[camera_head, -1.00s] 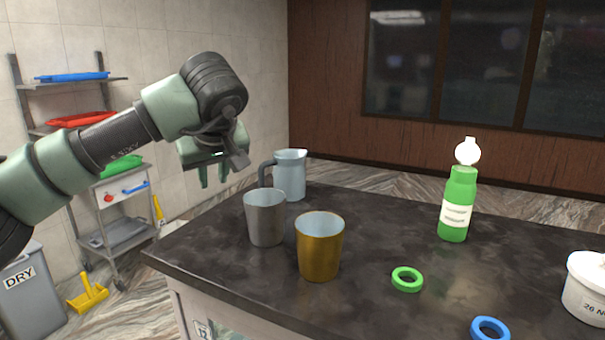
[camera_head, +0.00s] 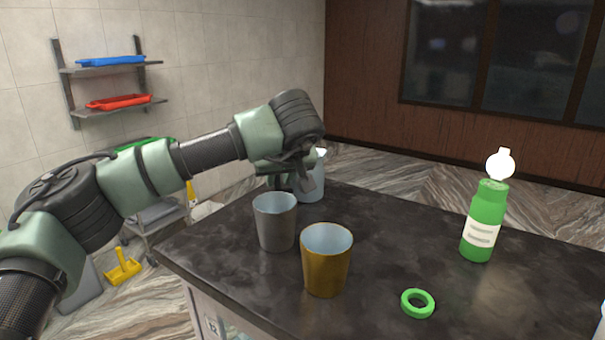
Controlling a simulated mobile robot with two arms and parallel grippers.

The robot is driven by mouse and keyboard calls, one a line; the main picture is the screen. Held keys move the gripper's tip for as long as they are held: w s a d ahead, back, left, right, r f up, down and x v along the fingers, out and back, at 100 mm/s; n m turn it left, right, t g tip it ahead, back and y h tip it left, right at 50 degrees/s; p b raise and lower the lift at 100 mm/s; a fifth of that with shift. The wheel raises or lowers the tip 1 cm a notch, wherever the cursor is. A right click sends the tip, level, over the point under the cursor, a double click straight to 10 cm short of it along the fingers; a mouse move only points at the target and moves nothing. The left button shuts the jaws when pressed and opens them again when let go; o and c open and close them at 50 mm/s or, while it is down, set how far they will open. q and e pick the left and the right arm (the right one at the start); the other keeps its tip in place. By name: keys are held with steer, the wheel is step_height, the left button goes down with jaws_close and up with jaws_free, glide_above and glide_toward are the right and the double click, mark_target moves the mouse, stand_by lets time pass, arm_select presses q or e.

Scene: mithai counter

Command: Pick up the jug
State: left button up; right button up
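The pale blue-grey jug (camera_head: 315,186) stands on the dark counter behind the cups. My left gripper (camera_head: 287,182) is at the jug's left side, where its handle is. The gripper and wrist hide the handle and part of the jug's body. I cannot tell whether the fingers are around the handle or shut on it. My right gripper is out of view.
A grey metal cup (camera_head: 276,232) stands just in front of the jug, close below my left gripper. A golden cup (camera_head: 326,268) stands nearer. A green bottle (camera_head: 483,225) and a green ring (camera_head: 417,303) are to the right on the counter (camera_head: 400,230).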

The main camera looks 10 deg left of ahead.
arm_select(q)
steer(key=shift+s+a, duration=0.1)
jaws_close()
steer(key=shift+r, duration=0.1)
stand_by(1.2)
